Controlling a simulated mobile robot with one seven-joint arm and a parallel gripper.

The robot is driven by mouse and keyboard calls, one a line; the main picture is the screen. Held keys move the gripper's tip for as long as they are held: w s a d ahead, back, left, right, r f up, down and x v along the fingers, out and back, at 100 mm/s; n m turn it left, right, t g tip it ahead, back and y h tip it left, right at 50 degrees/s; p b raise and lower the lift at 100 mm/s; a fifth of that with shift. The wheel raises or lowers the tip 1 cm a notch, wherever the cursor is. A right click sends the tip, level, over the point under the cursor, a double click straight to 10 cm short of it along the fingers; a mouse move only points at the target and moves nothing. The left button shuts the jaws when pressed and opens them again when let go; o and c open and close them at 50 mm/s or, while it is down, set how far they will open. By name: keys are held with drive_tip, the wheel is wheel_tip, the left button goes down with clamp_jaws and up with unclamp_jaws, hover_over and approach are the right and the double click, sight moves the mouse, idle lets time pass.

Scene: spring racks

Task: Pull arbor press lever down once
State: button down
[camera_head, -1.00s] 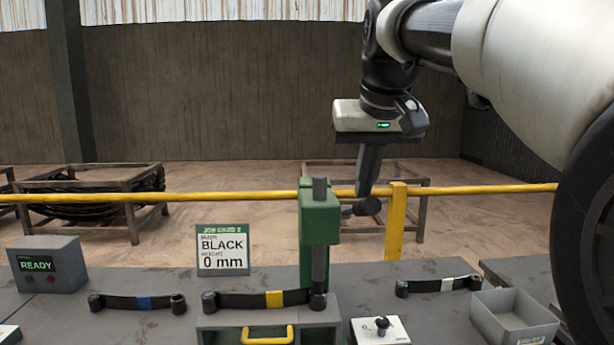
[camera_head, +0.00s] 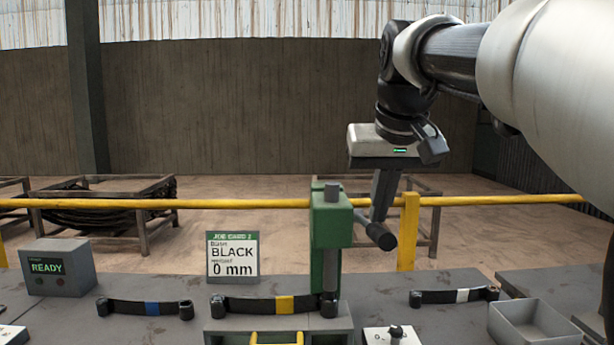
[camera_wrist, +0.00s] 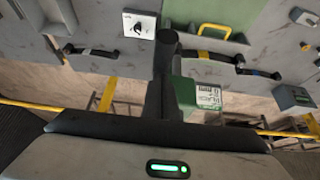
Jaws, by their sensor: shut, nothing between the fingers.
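The green arbor press (camera_head: 330,225) stands on the bench, its dark ram (camera_head: 331,275) reaching down to the right end of a black leaf spring with a yellow band (camera_head: 285,304). Its dark lever (camera_head: 378,234) sticks out to the right, tilted down toward its rounded outer end. My gripper (camera_head: 379,213) is shut and empty, pointing down, its fingertips at the top of the lever; exact contact is hard to tell. In the wrist view my shut fingers (camera_wrist: 162,80) overlap the lever's round end (camera_wrist: 168,39), next to the green press (camera_wrist: 188,95).
A job card (camera_head: 232,257) reads BLACK, 0 mm. A READY box (camera_head: 60,267), blue-banded spring (camera_head: 145,307), white-banded spring (camera_head: 455,296), grey bin (camera_head: 533,322) and white knob plate (camera_head: 392,335) sit around. A yellow rail (camera_head: 250,203) and post (camera_head: 408,232) stand behind.

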sight(380, 227)
drive_tip(key=shift+f, duration=0.25)
drive_tip(key=shift+s+f+b, duration=0.1)
drive_tip(key=shift+f+b, duration=1.6)
drive_tip(key=shift+f, duration=0.4)
drive_tip(key=shift+w+f+b, duration=0.15)
drive_tip(key=shift+f+b, duration=0.25)
drive_tip(key=shift+f, duration=0.25)
drive_tip(key=shift+w+f+b, duration=0.15)
drive_tip(key=shift+f+b, duration=0.2)
drive_tip(key=shift+f, duration=0.4)
drive_tip(key=shift+s+f+b, duration=0.1)
drive_tip(key=shift+f+b, duration=0.35)
drive_tip(key=shift+f, duration=0.15)
